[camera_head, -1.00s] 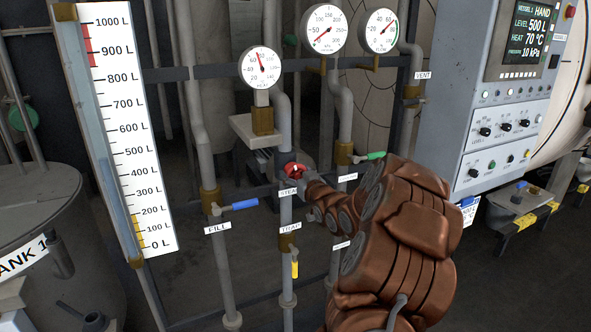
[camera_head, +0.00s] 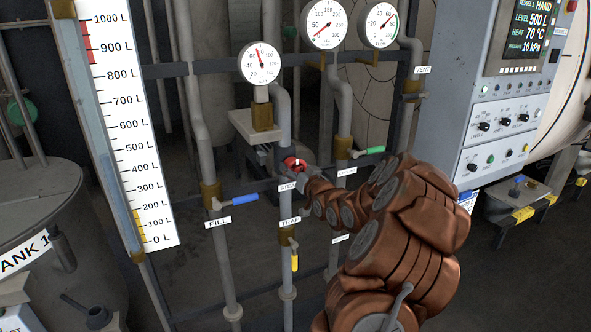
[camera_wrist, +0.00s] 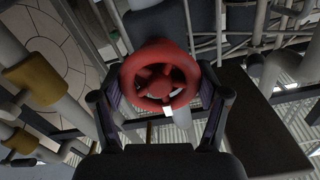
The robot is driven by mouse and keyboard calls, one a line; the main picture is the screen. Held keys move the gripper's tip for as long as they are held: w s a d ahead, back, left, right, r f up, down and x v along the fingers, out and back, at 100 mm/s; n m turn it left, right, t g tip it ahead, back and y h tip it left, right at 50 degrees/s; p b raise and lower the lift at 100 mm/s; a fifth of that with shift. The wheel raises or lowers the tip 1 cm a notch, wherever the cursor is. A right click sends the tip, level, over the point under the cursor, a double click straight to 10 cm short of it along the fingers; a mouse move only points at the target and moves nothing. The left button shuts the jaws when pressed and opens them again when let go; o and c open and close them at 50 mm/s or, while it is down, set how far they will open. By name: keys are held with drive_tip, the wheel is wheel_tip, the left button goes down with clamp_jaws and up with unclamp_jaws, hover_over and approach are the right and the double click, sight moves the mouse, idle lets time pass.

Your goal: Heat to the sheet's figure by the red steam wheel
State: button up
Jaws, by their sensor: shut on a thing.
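The red steam wheel (camera_head: 291,162) is on the pipe behind the STEAM label (camera_head: 287,187). My gripper (camera_head: 302,175) is at it, partly hiding it. In the wrist view the wheel (camera_wrist: 160,76) faces me with its spokes and hub clear. My gripper (camera_wrist: 161,100) has one finger on each side of its rim and is shut on it. The round heat gauge (camera_head: 259,64) above has its red needle pointing nearly straight up. The panel screen (camera_head: 522,32) reads HEAT 70 °C, LEVEL 500 L and 10 kPa. I see no sheet.
A blue FILL handle (camera_head: 240,200) is left of the wheel, a yellow TRAP handle (camera_head: 295,262) below, and a green handle (camera_head: 372,151) to the right. A tall level scale (camera_head: 128,130) and a grey tank (camera_head: 38,205) stand at left.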

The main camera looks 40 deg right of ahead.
drive_tip(key=o, duration=1.2)
drive_tip(key=shift+v, duration=6)
drive_tip(key=shift+w, duration=0.1)
